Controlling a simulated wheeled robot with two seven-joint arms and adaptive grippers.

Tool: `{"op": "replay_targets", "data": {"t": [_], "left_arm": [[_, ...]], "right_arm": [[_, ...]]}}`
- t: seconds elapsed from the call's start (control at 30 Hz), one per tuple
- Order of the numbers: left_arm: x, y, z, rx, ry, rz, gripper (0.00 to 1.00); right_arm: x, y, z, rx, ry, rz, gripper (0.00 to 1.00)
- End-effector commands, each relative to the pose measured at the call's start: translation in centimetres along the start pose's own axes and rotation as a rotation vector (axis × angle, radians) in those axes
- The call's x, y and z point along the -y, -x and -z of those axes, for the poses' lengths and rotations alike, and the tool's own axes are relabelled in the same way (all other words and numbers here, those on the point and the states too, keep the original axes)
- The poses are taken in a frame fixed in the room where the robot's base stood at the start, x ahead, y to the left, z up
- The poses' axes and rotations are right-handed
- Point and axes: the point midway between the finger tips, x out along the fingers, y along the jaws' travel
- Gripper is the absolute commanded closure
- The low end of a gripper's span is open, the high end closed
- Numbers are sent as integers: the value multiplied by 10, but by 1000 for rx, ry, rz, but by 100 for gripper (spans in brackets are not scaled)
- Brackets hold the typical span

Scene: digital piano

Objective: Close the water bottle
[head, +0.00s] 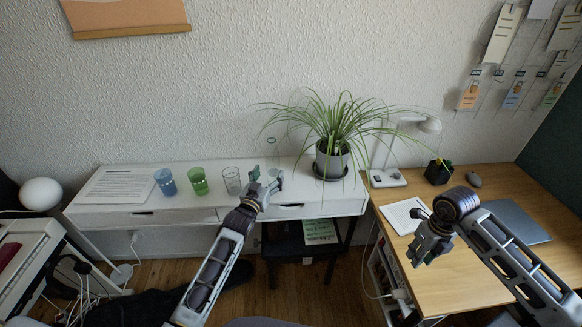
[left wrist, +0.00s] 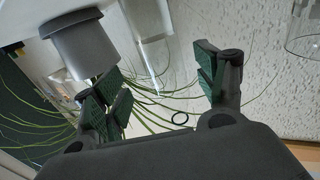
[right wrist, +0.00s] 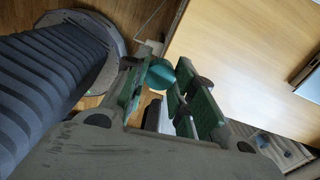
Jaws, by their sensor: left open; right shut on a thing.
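A clear, see-through bottle (left wrist: 150,48) stands on the white shelf with its narrow neck between the spread fingers of my left gripper (left wrist: 160,80); contact with them cannot be told. In the head view the left gripper (head: 266,176) is over the right part of the shelf and largely covers the bottle. My right gripper (head: 422,252) is in the air by the wooden desk's left edge, away from the bottle. In the right wrist view my right gripper (right wrist: 162,80) is shut on a small round teal cap (right wrist: 161,73), partly hidden by the fingers.
A blue glass (head: 165,182), a green glass (head: 198,182) and a clear glass (head: 232,180) stand left of the left gripper. A potted plant (head: 332,160) stands close on its right, leaves spreading. The wooden desk (head: 455,275) holds a lamp (head: 388,178) and laptop (head: 515,220).

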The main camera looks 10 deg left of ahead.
Motion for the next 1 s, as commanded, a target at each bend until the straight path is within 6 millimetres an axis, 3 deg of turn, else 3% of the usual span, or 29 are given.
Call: {"op": "replay_targets", "data": {"t": [0.63,1.0], "left_arm": [[0,-9,0,0,0,0,29],[4,-34,0,-2,-1,0,29]], "right_arm": [[0,1,0,0,0,0,81],[0,6,0,0,0,0,81]]}}
